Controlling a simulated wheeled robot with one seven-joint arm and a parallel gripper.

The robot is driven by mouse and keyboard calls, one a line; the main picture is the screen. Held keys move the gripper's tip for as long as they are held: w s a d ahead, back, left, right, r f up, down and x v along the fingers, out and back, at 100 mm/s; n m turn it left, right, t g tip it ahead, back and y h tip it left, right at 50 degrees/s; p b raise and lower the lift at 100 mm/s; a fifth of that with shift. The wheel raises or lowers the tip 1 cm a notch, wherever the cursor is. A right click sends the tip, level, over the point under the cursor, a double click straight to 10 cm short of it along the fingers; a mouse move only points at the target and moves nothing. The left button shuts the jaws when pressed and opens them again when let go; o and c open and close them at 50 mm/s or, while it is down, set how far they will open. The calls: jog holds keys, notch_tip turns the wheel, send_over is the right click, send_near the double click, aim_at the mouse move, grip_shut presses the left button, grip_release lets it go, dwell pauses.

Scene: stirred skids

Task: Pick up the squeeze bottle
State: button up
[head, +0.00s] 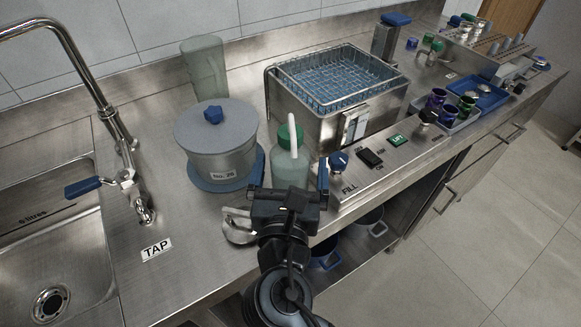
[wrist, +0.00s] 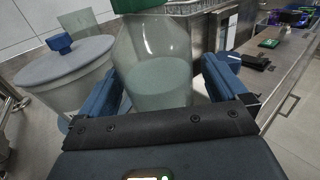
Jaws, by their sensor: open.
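The squeeze bottle (head: 291,170) is translucent with pale liquid, a green cap and a white spout. It stands upright on the steel counter, just beyond my gripper in the head view. In the wrist view the bottle (wrist: 158,75) fills the middle, between the two blue fingers of my gripper (wrist: 163,88). My gripper (head: 286,180) is open, with a finger on each side of the bottle. I see a gap on the right side; contact on the left cannot be told. The bottle's base is hidden by my gripper.
A lidded pot (head: 216,145) on a blue mat stands close left of the bottle, with a clear beaker (head: 206,68) behind. A steel bath with a wire basket (head: 340,85) and a control panel (head: 375,158) are to the right. A sink (head: 50,240) lies left.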

jog(key=shift+w, duration=0.95)
jog(key=c, duration=1.3)
jog(key=shift+r, duration=0.1)
jog(key=shift+c, duration=0.2)
